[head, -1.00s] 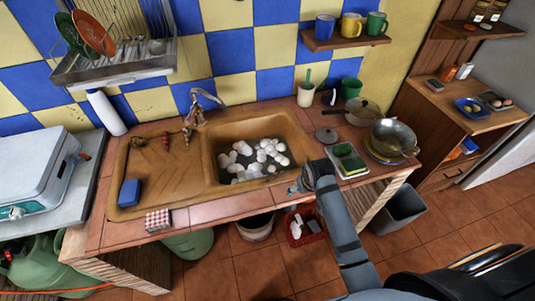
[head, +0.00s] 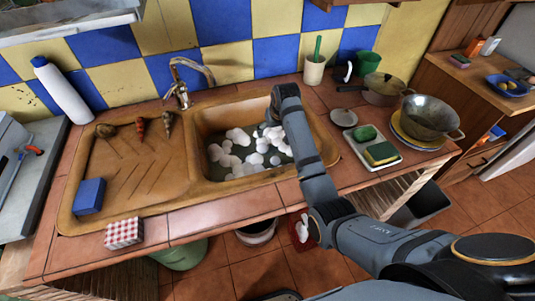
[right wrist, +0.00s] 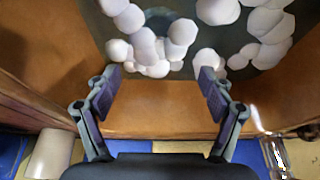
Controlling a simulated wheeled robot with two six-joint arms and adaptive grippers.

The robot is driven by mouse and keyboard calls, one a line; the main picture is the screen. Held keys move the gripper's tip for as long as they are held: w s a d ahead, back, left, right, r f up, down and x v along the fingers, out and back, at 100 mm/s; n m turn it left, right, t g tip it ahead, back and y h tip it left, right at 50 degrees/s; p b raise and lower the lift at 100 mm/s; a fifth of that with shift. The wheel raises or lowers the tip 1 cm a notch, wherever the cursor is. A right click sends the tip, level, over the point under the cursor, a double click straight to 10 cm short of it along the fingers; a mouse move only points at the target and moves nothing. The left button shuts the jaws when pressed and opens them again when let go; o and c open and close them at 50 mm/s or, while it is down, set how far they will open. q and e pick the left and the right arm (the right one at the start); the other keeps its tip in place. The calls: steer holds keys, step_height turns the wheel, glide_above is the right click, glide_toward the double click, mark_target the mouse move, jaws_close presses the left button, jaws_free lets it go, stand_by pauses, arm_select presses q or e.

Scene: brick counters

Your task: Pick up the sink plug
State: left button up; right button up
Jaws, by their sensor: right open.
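The sink basin (head: 222,182) is brown and holds dark water with white foam clumps (head: 232,140). The foam also shows in the right wrist view (right wrist: 145,45). I cannot make out the sink plug for certain. A dark, pale-edged round shape (right wrist: 160,17) shows between foam clumps at the top of the right wrist view, partly covered; it may be the plug or the drain. My right gripper (right wrist: 161,80) is open and empty, with the basin's back wall behind its fingers. In the head view its wrist hangs over the back of the basin. My left gripper is out of view.
A tap (head: 180,82) stands behind the sink, left of my right arm. A white cup (head: 314,70) stands at the back right. A tray with sponges (head: 368,148) lies right of my arm. A blue sponge (head: 89,195) sits on the drainboard.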

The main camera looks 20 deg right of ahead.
mark_target(270, 143)
steer(key=b+x, duration=0.1)
steer(key=x, duration=0.6)
steer(key=shift+w+f, duration=0.2)
steer(key=shift+f, duration=0.45)
steer(key=x, duration=0.4)
steer(key=shift+d+f+b, duration=0.1)
steer(key=shift+f+b, duration=0.15)
steer(key=shift+b, duration=0.05)
steer(key=shift+s+r, duration=0.1)
steer(key=shift+c, duration=0.9)
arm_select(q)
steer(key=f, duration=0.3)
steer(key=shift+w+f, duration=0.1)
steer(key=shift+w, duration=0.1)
arm_select(e)
steer(key=c, duration=1.1)
